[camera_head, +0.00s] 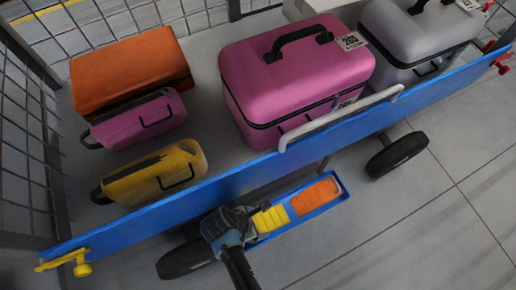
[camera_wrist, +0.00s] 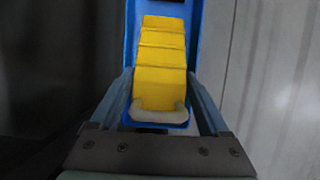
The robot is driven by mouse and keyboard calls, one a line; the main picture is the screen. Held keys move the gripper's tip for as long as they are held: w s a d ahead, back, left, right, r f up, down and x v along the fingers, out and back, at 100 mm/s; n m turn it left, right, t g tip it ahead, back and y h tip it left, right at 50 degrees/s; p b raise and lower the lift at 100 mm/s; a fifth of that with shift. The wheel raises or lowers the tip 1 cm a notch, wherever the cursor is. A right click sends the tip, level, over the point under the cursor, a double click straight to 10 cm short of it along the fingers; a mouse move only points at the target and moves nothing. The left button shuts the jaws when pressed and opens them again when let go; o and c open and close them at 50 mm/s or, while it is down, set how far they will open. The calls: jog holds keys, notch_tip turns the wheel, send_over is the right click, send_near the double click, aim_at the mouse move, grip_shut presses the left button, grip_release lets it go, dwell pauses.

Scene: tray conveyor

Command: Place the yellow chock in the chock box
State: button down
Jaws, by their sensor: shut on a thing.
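The yellow chock (camera_head: 270,219) is at the near-left end of the blue chock box (camera_head: 318,210), in line with an orange chock (camera_head: 318,196). My gripper (camera_head: 250,226) reaches it from below in the head view. In the wrist view the chock (camera_wrist: 161,62) has a stepped top and a pale grey handle (camera_wrist: 160,114). The fingers of my gripper (camera_wrist: 160,92) lie along both its sides and are shut on it. Blue box walls (camera_wrist: 195,35) show on both sides of the chock. Whether it rests on the box floor is hidden.
The box hangs beside a cart with a blue side board (camera_head: 225,178) and black wheels (camera_head: 397,154). On the cart are an orange case (camera_head: 130,66), small pink (camera_head: 140,120) and yellow (camera_head: 155,173) cases, a large pink case (camera_head: 290,75) and a grey case (camera_head: 420,35). Floor at lower right is clear.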

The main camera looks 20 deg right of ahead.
aim_at(260, 223)
jog(key=shift+f, duration=0.1)
grip_release()
dwell(0.3)
jog(key=p+v, duration=0.3)
jog(key=v, duration=0.2)
jog(key=shift+d+r+p, duration=0.15)
jog(key=shift+r+p, duration=0.1)
jog(key=shift+p, duration=0.15)
jog(key=a+p, duration=0.1)
jog(key=a, duration=0.5)
jog(key=a+p, duration=0.2)
jog(key=a, duration=0.4)
jog(key=shift+s+a+f, duration=0.1)
jog(key=shift+s, duration=0.1)
